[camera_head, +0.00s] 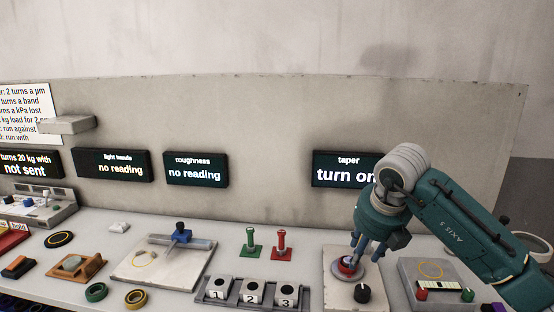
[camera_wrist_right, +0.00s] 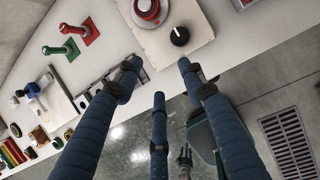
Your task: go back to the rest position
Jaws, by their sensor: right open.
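My right gripper (camera_head: 364,248) is in front of the taper display, over a pale plate (camera_head: 338,291) with a red-topped round knob (camera_head: 347,266) and a black dial (camera_head: 362,293). In the right wrist view its blue fingers (camera_wrist_right: 158,75) are spread with nothing between them. There the red-topped knob (camera_wrist_right: 147,10) and the black dial (camera_wrist_right: 180,36) lie beyond the fingertips, and the fingers look clear of both. A small dark green shape with finger-like tips (camera_wrist_right: 185,160) shows low in the wrist view, apparently my left gripper; its opening is too small to judge.
The taper display (camera_head: 345,169) reads "turn on". Green (camera_head: 250,244) and red (camera_head: 281,244) levers and a numbered block (camera_head: 252,292) stand left of the gripper. Open floor (camera_wrist_right: 135,145) shows beside the bench.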

